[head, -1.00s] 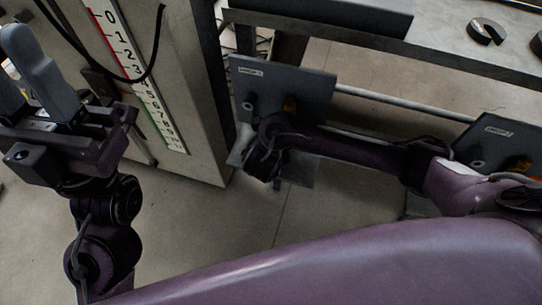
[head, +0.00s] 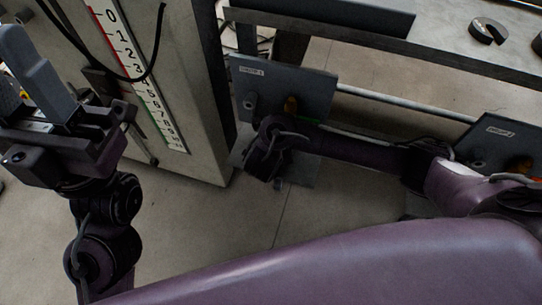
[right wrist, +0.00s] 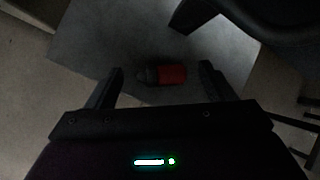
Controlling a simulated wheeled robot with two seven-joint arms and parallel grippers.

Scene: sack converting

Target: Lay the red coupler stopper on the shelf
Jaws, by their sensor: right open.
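The red coupler stopper (right wrist: 172,75), a short red cylinder with a dark grey end, lies on its side over a flat grey plate (right wrist: 90,45) in the right wrist view. My right gripper (right wrist: 160,80) is open, with a finger on either side of the stopper and gaps left and right. In the head view my right gripper (head: 264,160) points down in front of an upright grey panel, and the stopper is hidden there. The grey plate (head: 303,172) shows below it. My left gripper (head: 22,85) is raised at the far left, its fingers apart and empty.
Upright grey labelled panels (head: 300,85) and (head: 497,135) hang below a bench top (head: 440,45). A cabinet with a number scale (head: 145,85) and a black cable stands at left. Floor is open below.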

